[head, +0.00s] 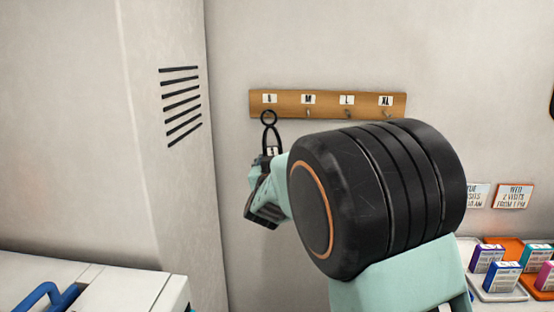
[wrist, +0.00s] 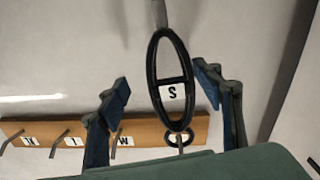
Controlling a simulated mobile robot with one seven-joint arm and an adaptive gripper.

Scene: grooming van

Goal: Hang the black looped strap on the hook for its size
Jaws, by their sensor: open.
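The black looped strap (head: 267,135) hangs by its small top ring at the S position, the leftmost on the wooden hook board (head: 330,104). Its white tag reads S. In the wrist view the strap (wrist: 155,78) shows as a long oval, its ring over a hook at the board. My gripper (head: 268,168) is just below the board, around the strap's lower part. In the wrist view my gripper (wrist: 163,84) is open, one finger on each side of the strap, with visible gaps. My arm hides the strap's lower end in the head view.
The M, L and XL hooks (head: 387,113) are bare. A wall corner with a dark slotted vent (head: 181,105) stands left of the board. Small boxes (head: 502,275) sit in trays at lower right. A white-topped unit with a blue handle (head: 45,296) is at lower left.

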